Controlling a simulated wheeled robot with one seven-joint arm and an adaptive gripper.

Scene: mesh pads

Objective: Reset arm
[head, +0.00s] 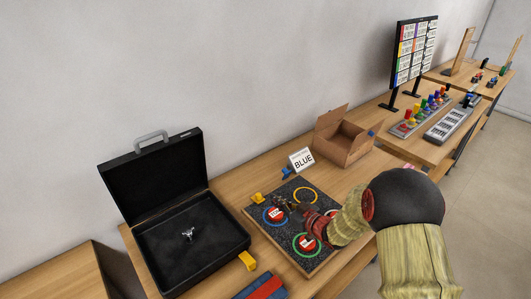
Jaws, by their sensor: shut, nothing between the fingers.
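My arm reaches in from the right, over a dark speckled mat (290,260) on the wooden table. My gripper (281,202) is small in the head view, above the mat's left half near the blue ring (264,219). It is shut, and I see nothing held in it. A red disc with a white label (275,214) lies within the blue ring, close to the gripper. Another red disc (306,242) lies within the green ring (297,250). A yellow ring (305,188) is at the back of the mat. My forearm hides part of the mat's right side.
An open black case (190,262) with a small silver object (188,234) stands left. A "BLUE" sign (301,160) and an open cardboard box (335,151) stand behind the mat. A yellow block (247,261) and a blue-and-red item (260,288) lie in front.

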